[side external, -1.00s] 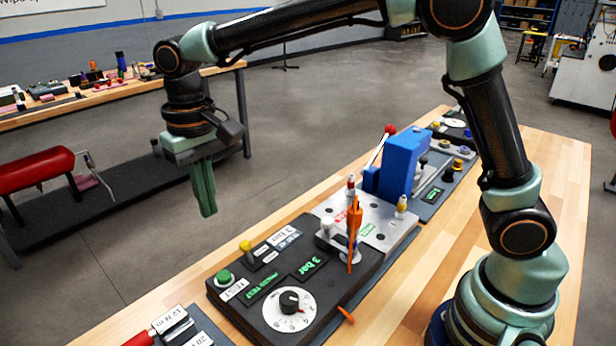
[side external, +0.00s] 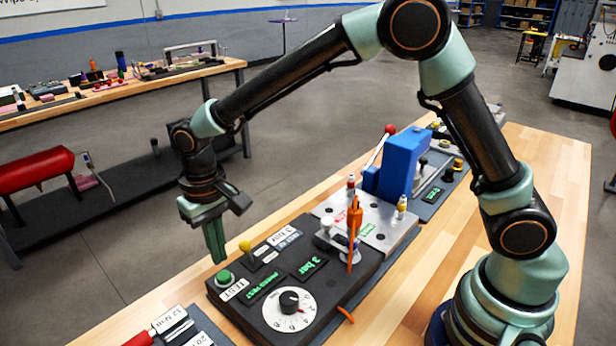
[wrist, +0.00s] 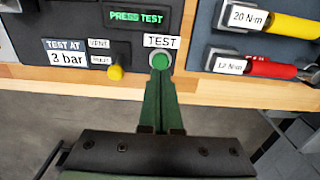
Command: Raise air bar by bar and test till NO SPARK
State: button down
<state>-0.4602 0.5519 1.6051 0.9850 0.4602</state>
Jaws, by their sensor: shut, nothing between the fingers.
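The dark test panel (side external: 335,300) carries a green TEST button (side external: 223,277), a pressure dial with a black knob (side external: 290,302), and a lit display reading 3 bar (side external: 310,267). Another display reads PRESS TEST (wrist: 136,17). A label reads TEST AT 3 bar (wrist: 66,52). A yellow-tipped lever (side external: 246,247) stands beside VENT and INLET labels. My gripper (side external: 217,261) is shut and empty, pointing down just above the green button. In the wrist view its fingertips line up with the button (wrist: 160,62); I cannot tell whether they touch.
A plate with an orange tool (side external: 354,232) and small plugs stands behind the dial. A blue block (side external: 398,163) with a red-knobbed lever is farther back. Torque wrenches labelled 20 N·m (wrist: 270,20) and 12 N·m (wrist: 255,66) lie alongside the panel. Bare wood lies along the bench front.

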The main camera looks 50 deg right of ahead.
aim_at(225, 275)
jog(key=shift+f, duration=1.75)
jog(key=shift+s+f, duration=0.1)
jog(key=shift+f, duration=1)
notch_tip(225, 275, up, 15)
jog(key=shift+w+a, duration=0.15)
jog(key=shift+w, duration=0.1)
